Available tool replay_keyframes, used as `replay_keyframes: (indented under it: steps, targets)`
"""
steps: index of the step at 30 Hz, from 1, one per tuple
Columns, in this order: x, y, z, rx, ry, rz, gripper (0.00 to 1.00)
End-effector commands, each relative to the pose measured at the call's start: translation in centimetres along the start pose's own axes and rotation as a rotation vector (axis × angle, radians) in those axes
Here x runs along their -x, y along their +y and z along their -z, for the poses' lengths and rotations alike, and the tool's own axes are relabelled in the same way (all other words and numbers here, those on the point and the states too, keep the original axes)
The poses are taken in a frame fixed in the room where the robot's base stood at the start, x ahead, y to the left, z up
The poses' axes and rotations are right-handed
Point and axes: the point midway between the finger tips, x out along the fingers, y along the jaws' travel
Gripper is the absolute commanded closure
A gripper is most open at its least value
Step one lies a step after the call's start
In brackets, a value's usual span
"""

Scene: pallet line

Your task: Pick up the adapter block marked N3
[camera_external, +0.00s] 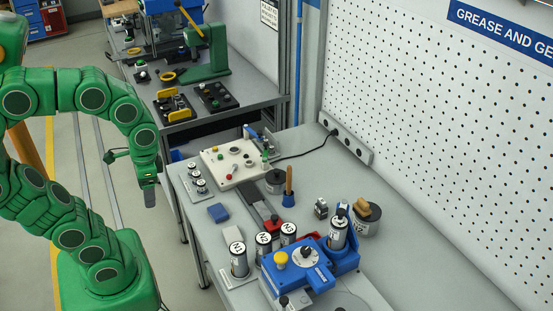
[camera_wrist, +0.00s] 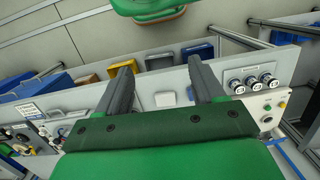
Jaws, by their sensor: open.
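Several grey cylindrical blocks with white marked tops stand on the bench in the external view. A front row holds a left block (camera_external: 239,262), a middle block (camera_external: 264,246) and a right block (camera_external: 289,235). Another block (camera_external: 338,235) sits in a blue fixture (camera_external: 343,256). The marks are too small for me to tell surely which is N3. Three smaller white-topped pieces (camera_external: 195,176) stand at the bench's left edge; three similar pieces (camera_wrist: 251,82) show right in the wrist view. My gripper (camera_external: 149,198) hangs left of the bench, open and empty; its fingers (camera_wrist: 160,68) are spread.
A blue machine with a yellow knob (camera_external: 281,259) stands beside the front row. A white control panel (camera_external: 226,163), a blue block (camera_external: 218,212), a brush in a blue holder (camera_external: 289,190) and a round tin (camera_external: 367,222) are nearby. The bench's right side is mostly clear beside a pegboard (camera_external: 440,110).

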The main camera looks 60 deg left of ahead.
Motion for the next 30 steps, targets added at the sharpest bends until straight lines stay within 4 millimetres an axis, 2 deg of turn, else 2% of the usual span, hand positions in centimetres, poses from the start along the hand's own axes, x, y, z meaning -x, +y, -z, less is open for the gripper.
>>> replay_keyframes:
  steps: [8,16,20,24,30]
  targets:
    - [0.0,-1.8,3.5,-0.100,0.075,0.073,0.32]
    - [0.5,-4.6,9.1,-0.284,0.179,0.213,0.32]
    - [1.2,-6.6,13.4,-0.448,0.239,0.343,0.32]
    - [2.6,-8.6,18.7,-0.674,0.291,0.523,0.32]
    - [4.9,-9.8,26.0,-1.029,0.311,0.800,0.32]
